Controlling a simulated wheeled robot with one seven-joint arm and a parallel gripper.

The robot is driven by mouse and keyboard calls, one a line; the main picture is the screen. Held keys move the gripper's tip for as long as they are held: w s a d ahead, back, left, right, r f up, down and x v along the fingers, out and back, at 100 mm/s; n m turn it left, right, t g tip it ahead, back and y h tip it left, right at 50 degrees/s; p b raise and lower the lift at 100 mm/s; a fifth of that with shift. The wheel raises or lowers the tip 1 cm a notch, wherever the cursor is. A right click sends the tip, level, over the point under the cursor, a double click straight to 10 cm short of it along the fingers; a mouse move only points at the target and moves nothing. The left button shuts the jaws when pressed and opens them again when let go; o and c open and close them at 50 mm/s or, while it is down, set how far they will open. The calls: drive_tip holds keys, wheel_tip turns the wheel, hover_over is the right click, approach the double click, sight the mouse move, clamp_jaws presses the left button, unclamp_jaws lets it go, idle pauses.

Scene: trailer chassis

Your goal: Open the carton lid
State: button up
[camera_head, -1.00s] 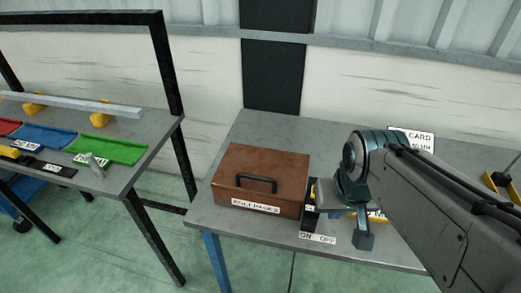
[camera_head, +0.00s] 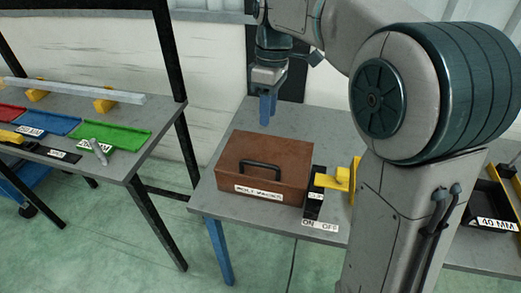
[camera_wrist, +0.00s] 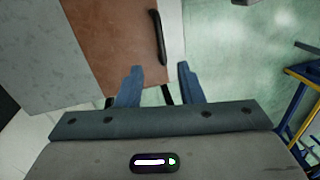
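The carton is a brown box (camera_head: 275,163) on the grey table, with a black handle (camera_head: 261,167) and a white label (camera_head: 258,192) on its front. Its lid looks closed. My gripper (camera_head: 266,112) hangs above the table behind the box's back edge, fingers pointing down, apart from the box. In the wrist view my gripper (camera_wrist: 158,85) shows two blue fingers spread apart with nothing between them. The brown box (camera_wrist: 108,35) lies beyond the fingertips there, with the black handle (camera_wrist: 157,38) at its edge.
A black switch box with an ON OFF label (camera_head: 320,226) and a yellow part (camera_head: 341,178) stand right of the carton. Another table with red, blue and green trays (camera_head: 110,140) is at the left. A black bin marked 40 MM (camera_head: 493,208) is at the right.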

drive_tip(key=shift+n, duration=0.4)
drive_tip(key=f, duration=0.4)
drive_tip(key=s+a+f, duration=0.1)
drive_tip(key=f, duration=0.4)
drive_tip(key=s+f, duration=0.1)
drive_tip(key=f, duration=0.3)
drive_tip(key=shift+a+f, duration=0.25)
drive_tip(key=shift+a, duration=0.1)
clamp_jaws()
